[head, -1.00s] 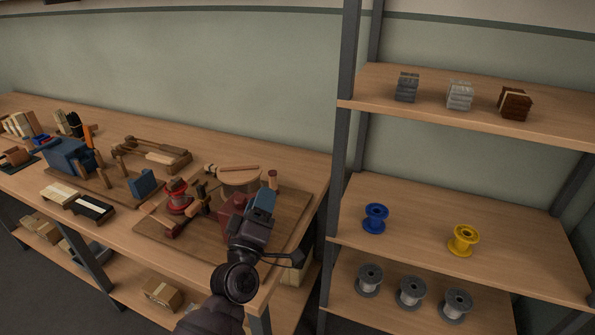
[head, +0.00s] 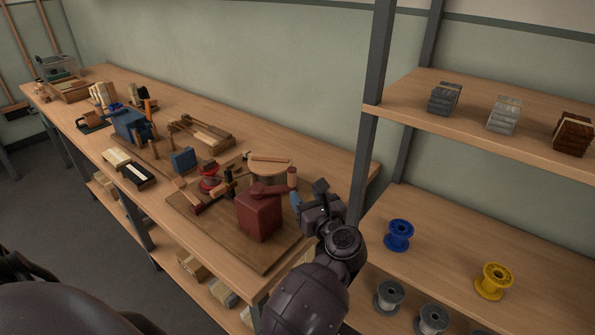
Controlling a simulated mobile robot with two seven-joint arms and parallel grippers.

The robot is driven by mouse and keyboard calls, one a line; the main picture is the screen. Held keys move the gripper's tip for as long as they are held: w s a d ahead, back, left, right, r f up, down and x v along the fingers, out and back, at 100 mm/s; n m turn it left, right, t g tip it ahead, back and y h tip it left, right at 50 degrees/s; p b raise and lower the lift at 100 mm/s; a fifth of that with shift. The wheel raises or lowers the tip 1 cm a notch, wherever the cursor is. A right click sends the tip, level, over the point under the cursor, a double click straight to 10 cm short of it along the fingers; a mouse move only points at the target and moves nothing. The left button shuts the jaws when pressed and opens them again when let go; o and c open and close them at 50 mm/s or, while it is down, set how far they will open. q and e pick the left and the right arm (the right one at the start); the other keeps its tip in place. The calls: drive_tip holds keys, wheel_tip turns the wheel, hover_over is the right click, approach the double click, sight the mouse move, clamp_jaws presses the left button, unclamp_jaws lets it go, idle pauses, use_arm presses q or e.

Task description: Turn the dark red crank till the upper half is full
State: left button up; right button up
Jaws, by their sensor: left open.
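The dark red crank (head: 268,190) is an arm on top of a dark red box (head: 260,217), with an upright wooden knob (head: 292,178) at its right end. The box stands on a wooden board on the bench. My left gripper (head: 308,194) is open, just right of the box and near the knob. It appears apart from the knob and holds nothing visible. A red spool (head: 209,180) stands left of the box, and a round wooden disc (head: 274,173) lies behind it. Bristle filling on the upper half cannot be made out. My right gripper is not in view.
A shelf rack with a dark post (head: 366,150) stands close right of the gripper, holding a blue spool (head: 399,236) and a yellow spool (head: 494,282). A blue machine (head: 130,125) and several wooden blocks occupy the bench further left. The board's front corner is clear.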

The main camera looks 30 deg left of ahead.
sight(294, 178)
use_arm(q)
drive_tip(key=x, duration=1.1)
drive_tip(key=shift+p, duration=0.3)
drive_tip(key=shift+d, duration=0.15)
drive_tip(key=shift+c, duration=0.3)
clamp_jaws()
